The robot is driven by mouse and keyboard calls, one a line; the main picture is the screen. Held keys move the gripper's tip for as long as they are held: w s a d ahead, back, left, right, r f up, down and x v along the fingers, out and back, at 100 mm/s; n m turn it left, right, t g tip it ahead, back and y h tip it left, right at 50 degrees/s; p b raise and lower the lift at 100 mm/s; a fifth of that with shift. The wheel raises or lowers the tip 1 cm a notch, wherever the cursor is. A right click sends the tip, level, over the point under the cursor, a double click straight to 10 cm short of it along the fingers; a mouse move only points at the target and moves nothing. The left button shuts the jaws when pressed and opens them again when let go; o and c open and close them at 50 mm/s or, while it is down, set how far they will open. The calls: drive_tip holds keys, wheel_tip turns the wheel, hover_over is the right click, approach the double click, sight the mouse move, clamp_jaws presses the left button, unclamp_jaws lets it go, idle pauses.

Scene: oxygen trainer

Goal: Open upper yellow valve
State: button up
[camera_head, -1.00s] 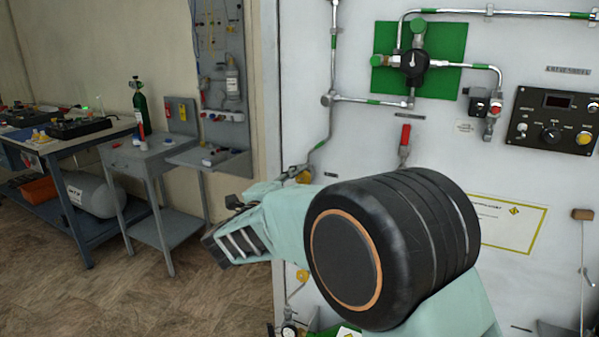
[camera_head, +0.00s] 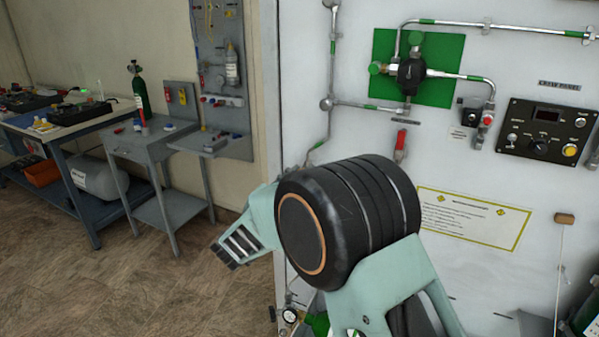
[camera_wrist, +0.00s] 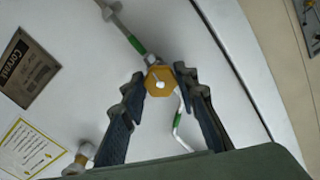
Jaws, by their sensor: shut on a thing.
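The yellow valve knob (camera_wrist: 158,81) is in the middle of the wrist view, on a pipe with green bands against the white panel. My gripper (camera_wrist: 159,80) has one finger on each side of the knob and is shut on it. A pale stem or screw shows at the knob's centre. In the head view my arm's large black joint and pale green links cover this part of the panel, so the knob and my fingertips are hidden there.
The white panel carries a green plate with a black regulator (camera_head: 411,72), a red-handled valve (camera_head: 401,143) and a crew panel (camera_head: 545,132). A yellow-edged label (camera_head: 472,218) is right of my arm. Grey tables (camera_head: 150,150) stand at left, with open floor before them.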

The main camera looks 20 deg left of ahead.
drive_tip(key=shift+n+p, duration=0.45)
drive_tip(key=shift+n, duration=0.45)
drive_tip(key=shift+f, duration=0.1)
drive_tip(key=o, duration=1.2)
drive_tip(key=shift+c, duration=0.2)
drive_tip(key=s, duration=1.2)
drive_tip(key=shift+a, duration=0.2)
